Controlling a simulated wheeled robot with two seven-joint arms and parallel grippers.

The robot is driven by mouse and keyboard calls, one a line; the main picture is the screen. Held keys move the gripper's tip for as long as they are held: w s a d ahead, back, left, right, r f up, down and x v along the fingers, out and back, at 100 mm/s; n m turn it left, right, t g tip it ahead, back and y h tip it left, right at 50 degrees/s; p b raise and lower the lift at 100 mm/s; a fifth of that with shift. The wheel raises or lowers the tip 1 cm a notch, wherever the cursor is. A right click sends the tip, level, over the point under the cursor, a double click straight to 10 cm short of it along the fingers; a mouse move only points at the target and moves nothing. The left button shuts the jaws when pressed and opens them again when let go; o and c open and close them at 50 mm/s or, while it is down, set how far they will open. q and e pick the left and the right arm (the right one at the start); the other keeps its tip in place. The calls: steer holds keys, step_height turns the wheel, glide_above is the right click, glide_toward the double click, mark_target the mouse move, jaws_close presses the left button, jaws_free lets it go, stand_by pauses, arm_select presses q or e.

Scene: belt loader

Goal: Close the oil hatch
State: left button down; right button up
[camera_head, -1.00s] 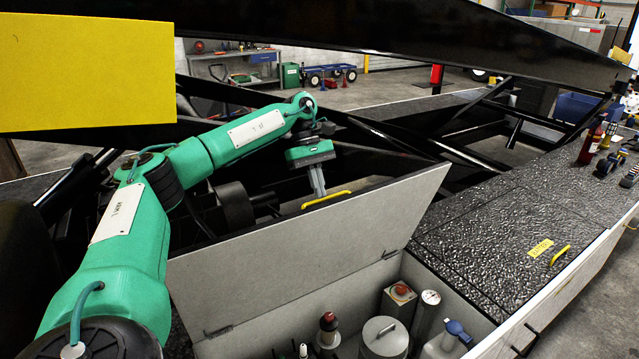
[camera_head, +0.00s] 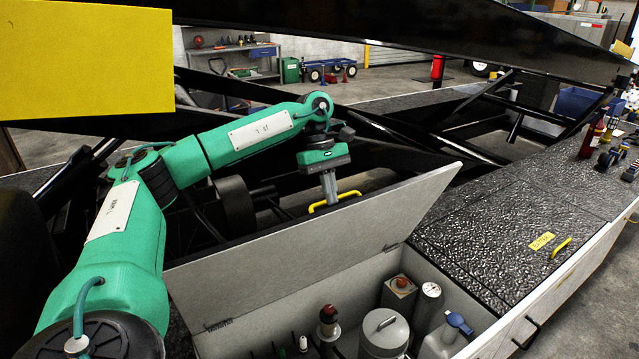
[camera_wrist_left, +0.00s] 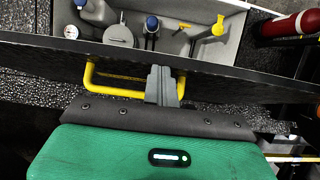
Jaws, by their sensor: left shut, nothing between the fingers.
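The oil hatch lid (camera_head: 300,255) stands open, tilted up on its hinge over the compartment, its grey inner face toward the head camera. Its yellow handle (camera_head: 335,201) shows at the lid's upper edge; it also shows in the left wrist view (camera_wrist_left: 112,90). My left gripper (camera_head: 330,202) is shut and empty, at the outer side of the lid beside the handle. In the left wrist view its closed fingers (camera_wrist_left: 161,86) overlap the right end of the handle; I cannot tell whether they touch it. My right gripper is not in view.
The open compartment holds a grey canister (camera_head: 384,332), a gauge cylinder (camera_head: 428,300), a jug with a blue cap (camera_head: 447,340) and bottles. A closed hatch with a yellow handle (camera_head: 561,247) lies to the right. Black beams cross behind the lid. A red bottle (camera_head: 592,138) stands far right.

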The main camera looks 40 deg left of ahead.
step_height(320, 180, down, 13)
steer(key=b, duration=1.2)
arm_select(q)
steer(key=s+d+f+b, duration=0.2)
steer(key=s+d+f, duration=0.1)
steer(key=d+f, duration=0.6)
steer(key=s+d+f+b, duration=0.3)
steer(key=d+f, duration=0.7)
steer(key=d, duration=0.4)
steer(key=shift+s+d+f, duration=0.3)
steer(key=shift+s+d, duration=0.1)
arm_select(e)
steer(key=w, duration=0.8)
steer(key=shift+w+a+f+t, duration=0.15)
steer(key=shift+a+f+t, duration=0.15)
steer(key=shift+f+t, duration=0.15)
